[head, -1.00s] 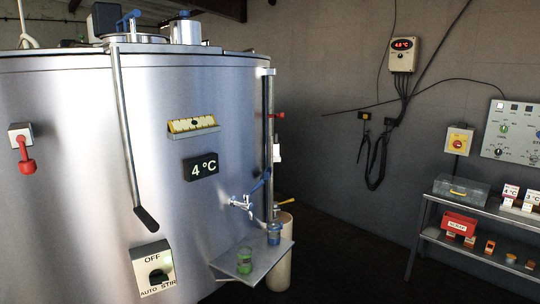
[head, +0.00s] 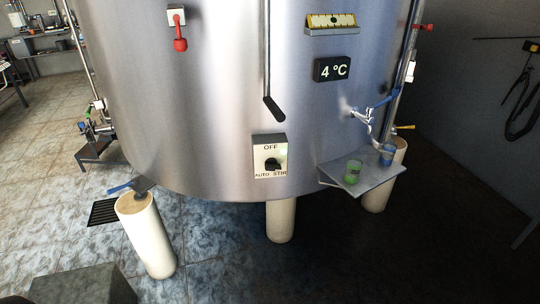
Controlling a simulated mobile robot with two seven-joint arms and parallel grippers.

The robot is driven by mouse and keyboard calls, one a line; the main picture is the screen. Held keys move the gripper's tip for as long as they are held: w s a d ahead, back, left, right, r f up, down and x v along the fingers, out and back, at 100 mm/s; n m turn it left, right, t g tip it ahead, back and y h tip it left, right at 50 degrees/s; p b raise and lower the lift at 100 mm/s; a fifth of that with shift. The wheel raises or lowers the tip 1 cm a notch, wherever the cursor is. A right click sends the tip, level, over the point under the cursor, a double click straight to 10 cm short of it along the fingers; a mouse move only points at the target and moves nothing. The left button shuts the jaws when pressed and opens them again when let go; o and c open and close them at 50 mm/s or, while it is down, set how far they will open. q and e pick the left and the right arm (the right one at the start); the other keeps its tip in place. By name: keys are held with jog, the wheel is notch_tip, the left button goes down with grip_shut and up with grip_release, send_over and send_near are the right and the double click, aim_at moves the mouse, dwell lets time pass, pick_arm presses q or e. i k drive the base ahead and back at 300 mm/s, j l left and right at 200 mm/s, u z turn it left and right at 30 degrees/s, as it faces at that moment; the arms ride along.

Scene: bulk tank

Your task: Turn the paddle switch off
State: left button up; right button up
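The paddle switch (head: 270,157) is a pale box on the lower front of the steel tank (head: 215,110), near the middle of the head view. It is labelled OFF at the top, AUTO at lower left and STIR at lower right. Its black rotary knob (head: 272,164) sits in the middle; I cannot tell for sure which label it points to. Neither of my grippers is in view, and nothing touches the switch.
A long black-ended lever (head: 273,108) hangs just above the switch. Pale legs (head: 281,221) stand under the tank.

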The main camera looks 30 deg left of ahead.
aim_at(271, 164)
jog(key=i+u, duration=0.1)
jog(key=u, duration=0.6)
